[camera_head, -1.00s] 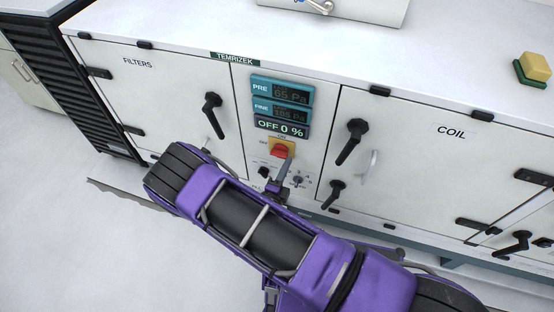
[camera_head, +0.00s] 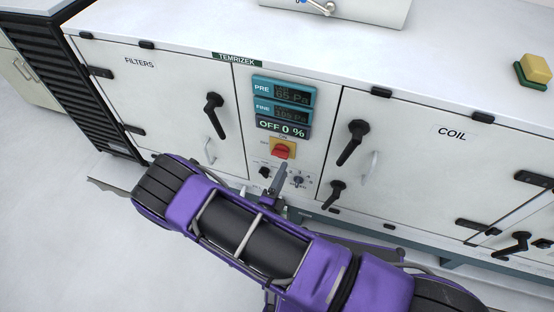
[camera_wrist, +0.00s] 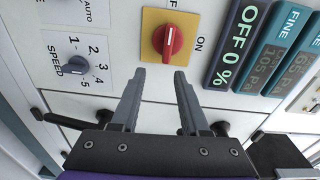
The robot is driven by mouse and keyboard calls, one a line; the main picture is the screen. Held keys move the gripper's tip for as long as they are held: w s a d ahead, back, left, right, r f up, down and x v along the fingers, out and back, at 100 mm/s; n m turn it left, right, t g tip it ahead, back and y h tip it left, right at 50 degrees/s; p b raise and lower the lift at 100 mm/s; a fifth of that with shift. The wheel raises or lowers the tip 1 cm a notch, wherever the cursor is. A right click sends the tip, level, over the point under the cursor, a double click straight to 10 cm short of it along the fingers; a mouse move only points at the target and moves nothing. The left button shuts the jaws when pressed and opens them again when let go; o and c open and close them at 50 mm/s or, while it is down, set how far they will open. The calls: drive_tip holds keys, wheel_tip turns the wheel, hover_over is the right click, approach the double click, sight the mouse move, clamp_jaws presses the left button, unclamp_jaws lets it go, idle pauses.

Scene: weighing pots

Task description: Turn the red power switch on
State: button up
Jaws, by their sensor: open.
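The red power switch (camera_head: 282,150) is a knob on a yellow plate in the panel between the two doors. In the wrist view the red knob (camera_wrist: 171,40) has its bar along the picture's vertical, in line with a cut-off label ending in "F". The "ON" label sits to its right. The display (camera_head: 282,128) above it reads OFF 0 %. My gripper (camera_wrist: 160,78) is open and empty, with one grey finger below left of the knob and the other below right. No contact shows. In the head view my gripper (camera_head: 279,178) is just below the switch.
The speed dial (camera_wrist: 77,69) is left of the fingers in the wrist view. Black door handles (camera_head: 353,142) stick out right of the panel, and another handle (camera_head: 213,114) on the left. A yellow-and-green block (camera_head: 533,70) lies on the cabinet top.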

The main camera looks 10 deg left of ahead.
drive_tip(key=s, duration=1.6)
drive_tip(key=shift+a+b, duration=0.35)
drive_tip(key=shift+a, duration=0.05)
idle(0.5)
drive_tip(key=shift+f, duration=0.15)
drive_tip(key=shift+s, duration=0.1)
drive_tip(key=s+a, duration=0.2)
drive_tip(key=s, duration=1.5)
drive_tip(key=shift+a+r, duration=0.2)
